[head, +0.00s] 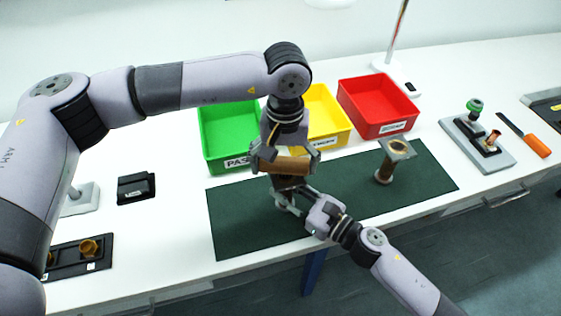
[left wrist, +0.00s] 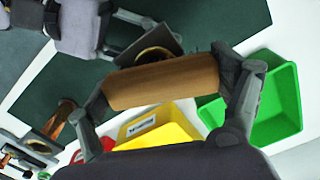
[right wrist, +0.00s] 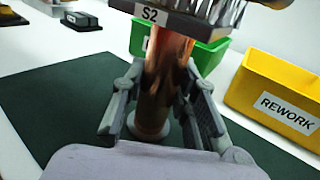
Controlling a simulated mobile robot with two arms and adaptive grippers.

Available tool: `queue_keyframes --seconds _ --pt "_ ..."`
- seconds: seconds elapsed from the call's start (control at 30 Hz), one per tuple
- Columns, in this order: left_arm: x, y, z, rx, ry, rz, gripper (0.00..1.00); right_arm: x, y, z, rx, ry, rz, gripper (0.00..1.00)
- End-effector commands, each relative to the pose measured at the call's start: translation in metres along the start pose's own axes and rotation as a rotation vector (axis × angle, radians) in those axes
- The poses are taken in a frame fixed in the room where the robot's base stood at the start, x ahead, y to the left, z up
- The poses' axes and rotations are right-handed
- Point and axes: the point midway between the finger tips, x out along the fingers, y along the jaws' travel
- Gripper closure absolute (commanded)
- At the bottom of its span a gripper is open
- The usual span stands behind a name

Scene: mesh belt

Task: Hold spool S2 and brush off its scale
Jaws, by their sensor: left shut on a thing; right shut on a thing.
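Spool S2 is an upright copper tube (right wrist: 165,80) with a square grey top flange labelled S2 (right wrist: 150,15) and a round bottom flange (right wrist: 148,130) at the mat. My right gripper (right wrist: 163,100) is shut on its tube. My left gripper (head: 287,160) is shut on the wooden handle of a brush (left wrist: 162,82), which lies across the jaws above S2. The brush's bristles (right wrist: 222,10) show at the top flange in the right wrist view; I cannot tell whether they touch it. In the head view the brush and grippers hide most of S2.
A second spool (head: 384,168) stands on the green mat (head: 240,225) to the right. Green (head: 215,152), yellow (head: 328,122) and red (head: 375,110) bins line the back. A fixture plate (head: 480,155) and an orange-handled tool (head: 537,146) lie at right.

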Motion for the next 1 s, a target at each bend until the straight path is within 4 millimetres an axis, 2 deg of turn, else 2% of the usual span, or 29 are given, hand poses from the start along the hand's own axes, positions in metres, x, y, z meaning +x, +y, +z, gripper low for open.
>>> queue_keyframes --seconds 0.53,1.0 --pt "0.001 0.022 0.0 0.002 0.0 0.0 0.36 0.0 0.0 0.001 -0.001 -0.001 0.0 1.0" --pt "0.0 0.007 0.0 0.0 0.0 0.0 0.36 0.0 0.0 0.001 -0.001 -0.001 -0.001 1.0"
